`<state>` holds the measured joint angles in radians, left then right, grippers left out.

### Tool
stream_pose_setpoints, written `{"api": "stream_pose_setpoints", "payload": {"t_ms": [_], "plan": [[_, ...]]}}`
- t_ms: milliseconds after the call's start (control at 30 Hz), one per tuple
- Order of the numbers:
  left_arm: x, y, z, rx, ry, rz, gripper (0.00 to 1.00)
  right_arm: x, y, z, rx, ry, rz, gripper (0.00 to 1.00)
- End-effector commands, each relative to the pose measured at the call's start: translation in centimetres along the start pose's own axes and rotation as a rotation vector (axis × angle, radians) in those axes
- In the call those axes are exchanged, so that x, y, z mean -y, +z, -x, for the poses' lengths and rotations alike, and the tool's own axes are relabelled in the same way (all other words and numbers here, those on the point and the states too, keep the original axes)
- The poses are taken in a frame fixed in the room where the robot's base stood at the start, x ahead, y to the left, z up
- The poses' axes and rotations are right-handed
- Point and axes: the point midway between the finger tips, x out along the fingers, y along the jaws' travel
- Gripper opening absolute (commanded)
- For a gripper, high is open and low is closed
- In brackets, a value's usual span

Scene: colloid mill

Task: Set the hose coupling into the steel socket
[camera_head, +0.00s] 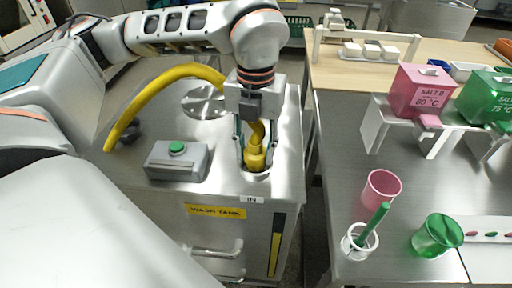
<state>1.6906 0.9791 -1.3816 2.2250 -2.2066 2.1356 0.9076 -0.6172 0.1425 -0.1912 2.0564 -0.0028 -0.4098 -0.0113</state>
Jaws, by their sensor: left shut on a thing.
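A yellow hose (170,76) arcs over the steel top of the wash tank (228,195). Its yellow coupling (255,158) points downward at the tank's front right corner, above the label "IN". My left gripper (254,142) comes down from above and is shut on the coupling, with a finger on each side. The coupling's lower end is at the dark opening of the steel socket (257,174). I cannot tell how deep it sits, as the coupling and the fingers hide most of the socket. My right gripper is not in view.
A grey box with a green button (177,160) stands left of the socket. A round lid (204,100) is behind it. A gap separates the tank from the right-hand table, which holds a pink cup (381,189), a green cup (437,236) and a pink box (418,92) on a stand.

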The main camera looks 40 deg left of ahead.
Motion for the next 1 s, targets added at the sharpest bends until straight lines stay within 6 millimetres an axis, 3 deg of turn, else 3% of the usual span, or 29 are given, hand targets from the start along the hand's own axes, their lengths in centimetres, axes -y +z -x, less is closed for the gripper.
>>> {"api": "stream_pose_setpoints", "payload": {"t_ms": [233,267,300,733,1000], "plan": [[0.0,0.0,-0.3,0.000,0.000,0.000,0.10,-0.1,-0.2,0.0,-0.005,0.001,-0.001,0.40],[0.0,0.0,-0.2,0.000,0.000,0.000,0.43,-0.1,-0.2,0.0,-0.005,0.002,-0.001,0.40],[0.0,0.0,-0.2,0.001,0.000,0.000,0.52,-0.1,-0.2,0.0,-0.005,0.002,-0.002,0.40],[0.0,0.0,0.4,0.003,-0.001,0.000,0.52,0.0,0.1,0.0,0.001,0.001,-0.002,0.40],[0.1,0.1,5.3,0.009,-0.003,0.001,0.52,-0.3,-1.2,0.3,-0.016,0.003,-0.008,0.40]]}}
